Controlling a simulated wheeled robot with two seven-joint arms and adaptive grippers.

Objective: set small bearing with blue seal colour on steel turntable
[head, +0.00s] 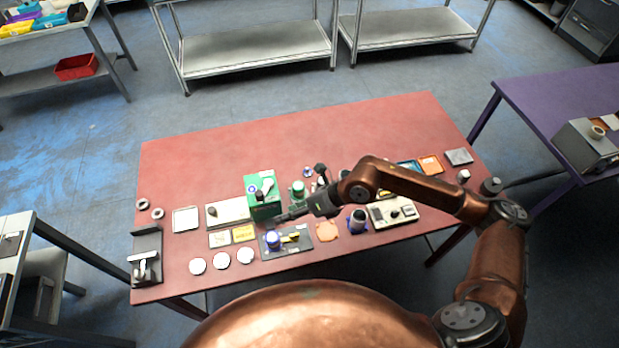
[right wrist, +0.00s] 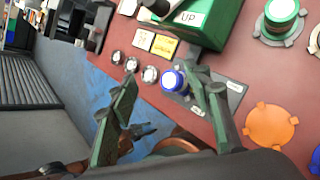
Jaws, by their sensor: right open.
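My right gripper (head: 284,217) is over the middle of the red table, fingers pointing left. In the right wrist view its two fingers (right wrist: 168,98) are spread with nothing held between them. A small blue ring-like piece (head: 308,172) lies behind the gripper near the back; it may be the blue-sealed bearing, but its detail is too small to tell. A blue round piece with a white top (head: 272,240) stands on a dark grey mat; it shows between the fingers in the right wrist view (right wrist: 172,80), below and apart from them. I cannot tell which thing is the steel turntable.
A green box (head: 262,195) stands close behind the fingers. Two small rings (head: 143,204) and a dark stand (head: 147,265) are at the left. Several pale discs (head: 221,260) lie at the front. An orange lugged pad (head: 327,230) lies under the arm. The table's back left is clear.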

